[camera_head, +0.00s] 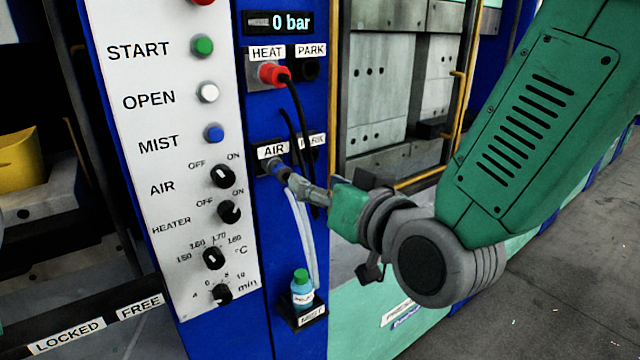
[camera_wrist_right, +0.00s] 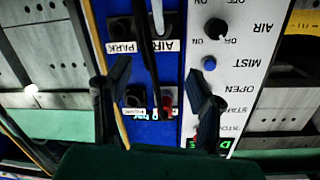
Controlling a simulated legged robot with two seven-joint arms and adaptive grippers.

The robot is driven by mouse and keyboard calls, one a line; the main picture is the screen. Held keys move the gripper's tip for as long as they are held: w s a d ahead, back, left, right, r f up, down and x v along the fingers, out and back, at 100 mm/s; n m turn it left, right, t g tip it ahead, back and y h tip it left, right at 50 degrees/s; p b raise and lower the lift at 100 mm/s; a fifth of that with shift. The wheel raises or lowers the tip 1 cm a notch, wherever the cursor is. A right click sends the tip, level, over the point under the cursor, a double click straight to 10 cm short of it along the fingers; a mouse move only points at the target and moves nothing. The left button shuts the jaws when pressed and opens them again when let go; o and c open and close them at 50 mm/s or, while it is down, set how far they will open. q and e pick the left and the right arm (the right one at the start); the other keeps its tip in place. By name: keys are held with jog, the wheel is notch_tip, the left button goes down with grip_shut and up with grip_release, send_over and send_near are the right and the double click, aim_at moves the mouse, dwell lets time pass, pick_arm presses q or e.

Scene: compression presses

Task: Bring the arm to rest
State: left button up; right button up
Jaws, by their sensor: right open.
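My right gripper (camera_head: 303,187) is in front of the blue panel, beside the plug in the AIR socket (camera_head: 277,168). In the right wrist view my right gripper (camera_wrist_right: 160,82) shows two dark fingers spread apart, with nothing clearly held between them. In the head view the fingertips overlap the plug area, and I cannot tell whether they touch it. A pale hose hangs down from the AIR plug. My right arm (camera_head: 540,110) comes in from the upper right. My left gripper is not in view.
The press's white control panel (camera_head: 180,110) has buttons and knobs. A red plug (camera_head: 272,75) with a black cable sits in the HEAT socket. A small bottle (camera_head: 302,290) stands in a holder low on the blue panel. Open grey floor (camera_head: 570,260) lies at the right.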

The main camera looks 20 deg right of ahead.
jog(key=s+d+f+g+h+b, duration=0.1)
jog(key=s+d+f+g+b, duration=0.15)
jog(key=f, duration=0.85)
jog(key=s+d+f+g+h+b, duration=0.1)
jog(key=s+d+f+g, duration=0.15)
jog(key=f, duration=0.85)
jog(key=s+d+f+g+h+b, duration=0.1)
jog(key=s+d+f+g+b, duration=0.15)
jog(key=f, duration=0.85)
jog(key=s+d+f+g+b, duration=0.2)
jog(key=s+d+f+g, duration=0.2)
jog(key=s+f, duration=0.6)
jog(key=s+d+f+g+h+b, duration=0.1)
jog(key=s+d+f+g, duration=0.3)
jog(key=s+f, duration=0.6)
jog(key=shift+d+f+h+b, duration=0.15)
jog(key=shift+f+h+b, duration=0.2)
jog(key=shift+b, duration=0.5)
jog(key=shift+w, duration=0.15)
